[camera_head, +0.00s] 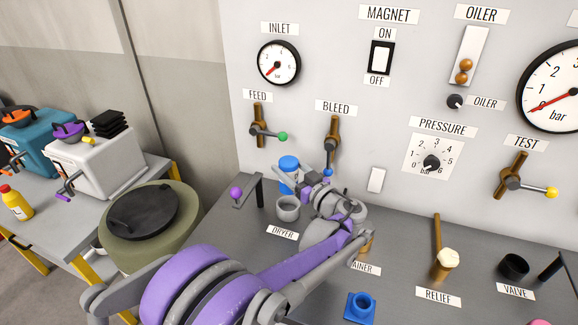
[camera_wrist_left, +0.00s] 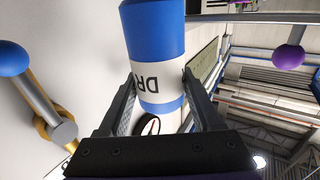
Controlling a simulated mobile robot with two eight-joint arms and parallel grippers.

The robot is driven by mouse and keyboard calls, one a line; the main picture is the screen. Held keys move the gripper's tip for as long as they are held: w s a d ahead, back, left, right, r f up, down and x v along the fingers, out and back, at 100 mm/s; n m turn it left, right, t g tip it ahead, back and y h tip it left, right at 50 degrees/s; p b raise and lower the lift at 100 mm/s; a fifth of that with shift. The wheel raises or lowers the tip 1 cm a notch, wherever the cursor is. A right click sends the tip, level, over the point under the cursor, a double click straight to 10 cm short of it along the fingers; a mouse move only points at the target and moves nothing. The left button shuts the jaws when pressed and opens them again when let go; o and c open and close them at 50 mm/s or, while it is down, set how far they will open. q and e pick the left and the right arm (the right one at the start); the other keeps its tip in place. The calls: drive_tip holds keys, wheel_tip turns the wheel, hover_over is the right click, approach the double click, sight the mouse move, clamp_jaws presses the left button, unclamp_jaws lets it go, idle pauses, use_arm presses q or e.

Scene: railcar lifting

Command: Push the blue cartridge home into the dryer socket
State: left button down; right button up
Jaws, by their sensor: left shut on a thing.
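The blue cartridge (camera_head: 289,163) has a blue cap and a white band. In the left wrist view the cartridge (camera_wrist_left: 155,40) shows upside-down letters "DR" and stands between the two fingers. My left gripper (camera_head: 297,180) is shut on it; the fingers also show in the wrist view (camera_wrist_left: 158,88). The dryer socket (camera_head: 288,208) is a grey ring above the DRYER label. In the head view the cartridge shows above and behind the ring, apparently clear of it; the gripper partly hides its lower part. My right gripper is not in view.
The purple-knobbed lever (camera_head: 237,193) stands left of the socket. The bleed valve (camera_head: 331,145), with a blue-ended handle, is close on the right. The feed valve (camera_head: 262,130) is above left. A blue socket piece (camera_head: 360,307) and the relief post (camera_head: 445,262) stand on the bench.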

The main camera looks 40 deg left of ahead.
sight(289, 191)
use_arm(q)
drive_tip(key=shift+f+b, duration=1.15)
drive_tip(key=shift+f, duration=1.05)
drive_tip(key=shift+f, duration=0.15)
idle(0.3)
drive_tip(key=shift+f, duration=0.3)
drive_tip(key=shift+f+b, duration=1.2)
drive_tip(key=shift+f, duration=0.45)
drive_tip(key=shift+r, duration=0.15)
drive_tip(key=shift+r+p, duration=1.35)
drive_tip(key=shift+r, duration=0.35)
